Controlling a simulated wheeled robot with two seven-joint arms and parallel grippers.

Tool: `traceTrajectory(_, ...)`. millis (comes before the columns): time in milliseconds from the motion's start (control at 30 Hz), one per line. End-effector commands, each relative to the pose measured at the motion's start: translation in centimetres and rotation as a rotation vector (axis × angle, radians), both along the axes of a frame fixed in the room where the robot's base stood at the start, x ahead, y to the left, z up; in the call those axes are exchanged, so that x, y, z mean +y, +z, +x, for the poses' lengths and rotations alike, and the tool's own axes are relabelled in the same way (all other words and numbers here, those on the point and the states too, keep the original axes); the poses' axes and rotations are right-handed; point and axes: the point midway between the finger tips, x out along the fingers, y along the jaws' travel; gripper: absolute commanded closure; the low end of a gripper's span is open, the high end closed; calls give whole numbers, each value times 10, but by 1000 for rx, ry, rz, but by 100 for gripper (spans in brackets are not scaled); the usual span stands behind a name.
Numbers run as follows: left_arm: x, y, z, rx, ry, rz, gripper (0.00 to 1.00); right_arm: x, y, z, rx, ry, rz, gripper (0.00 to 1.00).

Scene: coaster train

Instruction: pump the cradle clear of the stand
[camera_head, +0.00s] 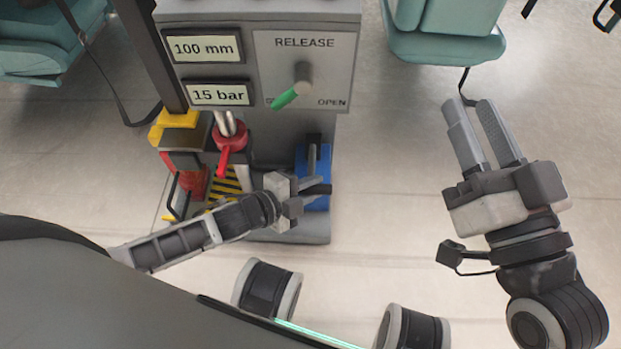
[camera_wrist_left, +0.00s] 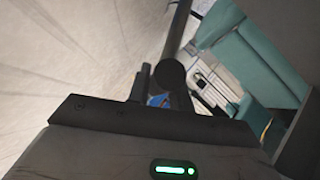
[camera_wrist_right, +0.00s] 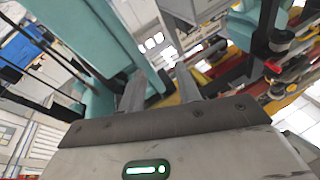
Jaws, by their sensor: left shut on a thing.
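The blue pump (camera_head: 319,165) stands at the foot of the grey panel. My left gripper (camera_head: 312,190) is shut on its dark lever, which shows as a rod (camera_wrist_left: 180,45) in the left wrist view; the grip itself is partly hidden. A yellow piece (camera_head: 178,120), probably the cradle, sits on a dark block left of the panel. A red stand (camera_head: 194,184) is below it; I cannot tell whether they touch. A chrome rod in a red collar (camera_head: 231,137) is alongside. My right gripper (camera_head: 486,133) is open and empty, over bare floor on the right.
The panel (camera_head: 262,20) reads 100 mm (camera_head: 205,49) and 15 bar (camera_head: 219,94). The green release handle (camera_head: 286,98) points down-left, away from OPEN. Teal seats (camera_head: 440,45) stand at the back right and back left (camera_head: 38,45). Floor between panel and right arm is clear.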

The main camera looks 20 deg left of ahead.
Motion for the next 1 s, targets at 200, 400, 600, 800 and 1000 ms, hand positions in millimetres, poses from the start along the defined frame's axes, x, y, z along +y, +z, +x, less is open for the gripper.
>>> traceTrajectory(200,2,-7,-2,15,6,5,100,1,-1,-1,-8,6,-12,66)
traceTrajectory(400,2,-7,-2,13,6,5,100,1,-1,-1,-8,6,-13,66)
traceTrajectory(600,2,-5,-1,8,4,4,55,1,-1,-1,-7,7,-12,66)
traceTrajectory(800,1,-3,-1,4,2,3,55,1,1,-1,-6,6,-7,66)
traceTrajectory(1000,6,6,-5,4,-4,3,55,4,-12,-6,131,21,33,66)
